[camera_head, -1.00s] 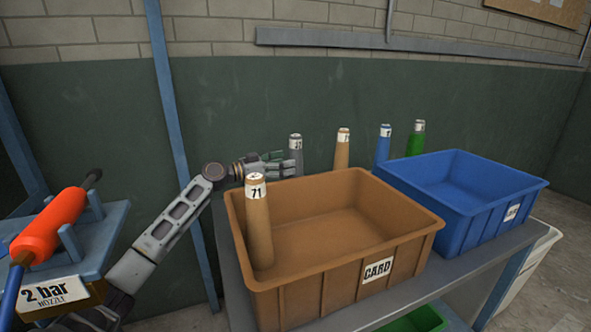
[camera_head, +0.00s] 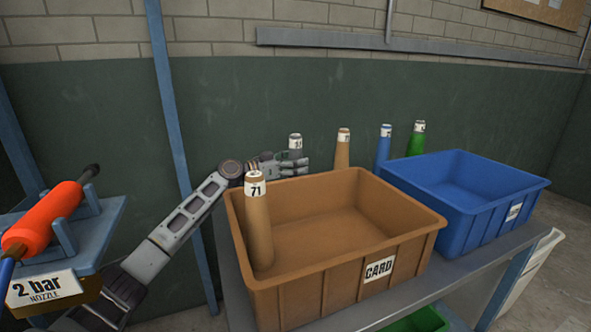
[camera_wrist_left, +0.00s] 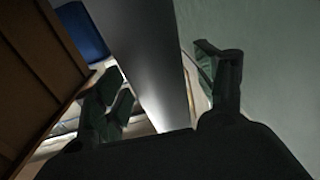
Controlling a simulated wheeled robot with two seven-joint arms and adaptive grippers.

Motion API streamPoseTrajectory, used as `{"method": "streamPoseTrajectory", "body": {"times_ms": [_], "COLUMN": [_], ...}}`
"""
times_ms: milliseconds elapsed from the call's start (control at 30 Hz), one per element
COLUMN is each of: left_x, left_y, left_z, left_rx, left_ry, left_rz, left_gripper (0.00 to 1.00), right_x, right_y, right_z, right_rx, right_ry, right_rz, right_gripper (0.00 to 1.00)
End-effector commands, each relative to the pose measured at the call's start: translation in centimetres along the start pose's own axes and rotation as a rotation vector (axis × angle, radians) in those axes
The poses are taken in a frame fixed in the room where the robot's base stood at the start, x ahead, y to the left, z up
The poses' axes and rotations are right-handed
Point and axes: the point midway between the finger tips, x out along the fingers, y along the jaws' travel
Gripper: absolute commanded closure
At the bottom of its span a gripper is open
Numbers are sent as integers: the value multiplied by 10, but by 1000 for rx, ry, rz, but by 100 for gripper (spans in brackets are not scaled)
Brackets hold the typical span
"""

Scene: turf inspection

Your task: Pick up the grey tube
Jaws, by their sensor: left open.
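The grey tube (camera_head: 295,146) stands upright behind the brown crate, with a white label near its top. Its lower part is hidden by my left gripper and the crate. My left gripper (camera_head: 294,166) reaches in from the left, behind the crate, at the tube below its label. In the left wrist view the grey tube (camera_wrist_left: 150,60) runs between the two open fingers of the left gripper (camera_wrist_left: 165,90), with no clear grip on it. My right gripper is not in view.
The brown crate (camera_head: 330,270), marked CARD, holds a tan tube (camera_head: 258,230) marked 71. A blue crate (camera_head: 470,235) is to its right. Tan (camera_head: 342,150), blue (camera_head: 383,147) and green (camera_head: 416,140) tubes stand behind the crates. The green wall (camera_head: 240,110) is close behind.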

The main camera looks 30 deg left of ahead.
Motion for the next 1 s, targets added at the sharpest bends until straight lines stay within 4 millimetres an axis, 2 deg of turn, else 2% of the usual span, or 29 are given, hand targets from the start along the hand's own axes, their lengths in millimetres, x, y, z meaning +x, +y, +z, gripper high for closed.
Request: {"method": "streamPoseTrajectory", "body": {"times_ms": [333,700,1000], "left_x": [0,0,0], "left_y": [0,0,0], "left_z": [0,0,-1], "left_rx": [0,0,0], "left_ry": [0,-1,0], "left_rz": [0,0,0], "left_gripper": [30,78,79], "right_x": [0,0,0], "right_y": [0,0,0], "right_z": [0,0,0], "right_rx": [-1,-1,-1], "right_ry": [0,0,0], "right_rz": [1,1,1], "right_gripper": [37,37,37]}}
